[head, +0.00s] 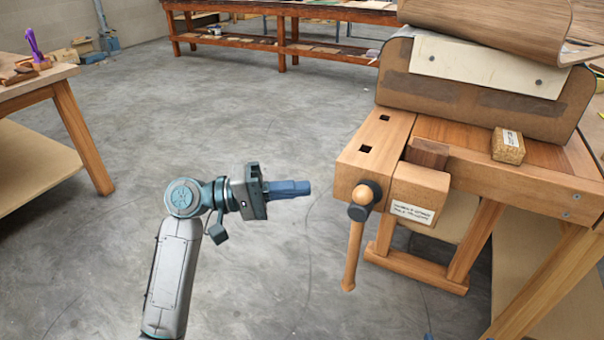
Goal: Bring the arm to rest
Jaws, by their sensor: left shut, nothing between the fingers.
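My left arm rises from the bottom of the head view. Its gripper (290,189) points to the right, with the blue-grey fingers closed together and nothing held. It hangs over the bare floor, left of the workbench vise (410,195) and apart from it.
A wooden workbench (540,185) stands at the right, with a curved form (400,85), a bent wood sheet (490,22) and a small cork-like block (508,146) on it. A table (80,130) stands at the left. Open concrete floor (240,105) lies between.

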